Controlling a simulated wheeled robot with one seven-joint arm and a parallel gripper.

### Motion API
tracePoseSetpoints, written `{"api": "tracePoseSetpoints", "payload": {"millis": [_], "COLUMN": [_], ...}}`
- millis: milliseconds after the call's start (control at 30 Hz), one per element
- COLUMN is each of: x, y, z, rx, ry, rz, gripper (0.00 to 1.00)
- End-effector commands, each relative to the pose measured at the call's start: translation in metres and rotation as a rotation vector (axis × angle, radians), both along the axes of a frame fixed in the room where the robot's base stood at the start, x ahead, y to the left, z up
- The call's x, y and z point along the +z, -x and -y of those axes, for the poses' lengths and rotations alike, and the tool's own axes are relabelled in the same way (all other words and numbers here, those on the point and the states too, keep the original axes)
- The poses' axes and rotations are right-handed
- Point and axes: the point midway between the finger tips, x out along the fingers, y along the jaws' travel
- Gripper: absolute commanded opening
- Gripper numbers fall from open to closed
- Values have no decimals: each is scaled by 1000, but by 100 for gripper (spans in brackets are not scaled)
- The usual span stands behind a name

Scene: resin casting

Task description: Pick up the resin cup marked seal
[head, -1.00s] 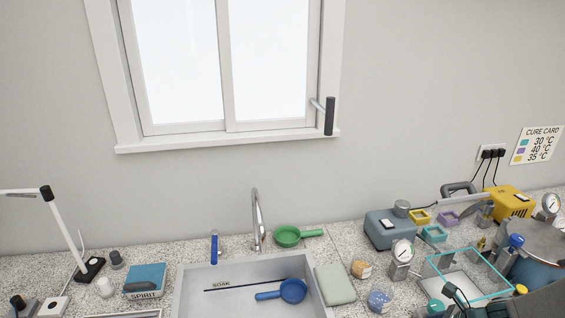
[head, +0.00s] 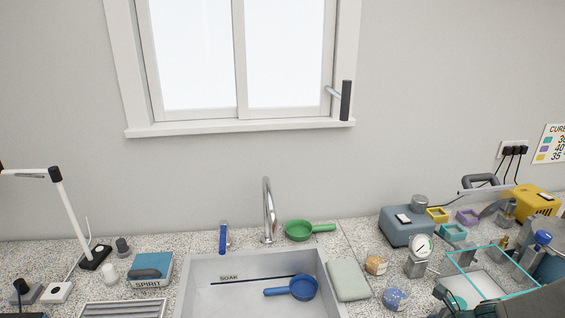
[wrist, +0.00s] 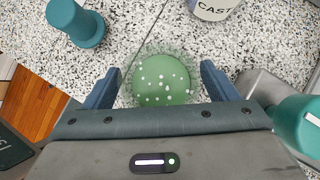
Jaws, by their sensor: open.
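My gripper (wrist: 160,70) is open in the wrist view, with one blue-grey finger on each side of a round green thing with white specks (wrist: 162,80). It looks like a cup of green contents seen from above. No gap to the fingers is closed. I cannot read a seal mark on anything. A pale cup marked CAST (wrist: 215,8) is at the top of the wrist view, cut off. In the head view, a small amber-topped container (head: 376,266) and a blue one with white specks (head: 396,299) stand right of the sink.
A teal knobbed piece (wrist: 75,22) is upper left in the wrist view, and another teal part (wrist: 298,125) is at the right. In the head view, the sink (head: 210,295) holds a blue pan (head: 303,287). A gauge (head: 421,247) and teal-edged frame (head: 480,280) crowd the right.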

Motion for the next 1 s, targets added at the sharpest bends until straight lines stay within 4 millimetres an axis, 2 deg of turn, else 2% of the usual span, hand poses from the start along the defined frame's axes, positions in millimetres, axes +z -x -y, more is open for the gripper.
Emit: {"api": "tracePoseSetpoints", "payload": {"millis": [100,233,467,1000], "x": [1,1,3,33], "y": [0,0,0,0], "z": [0,0,0,0], "rx": [0,0,1,2], "ry": [0,0,0,1], "rz": [0,0,0,1], "gripper": [80,45,45,45]}}
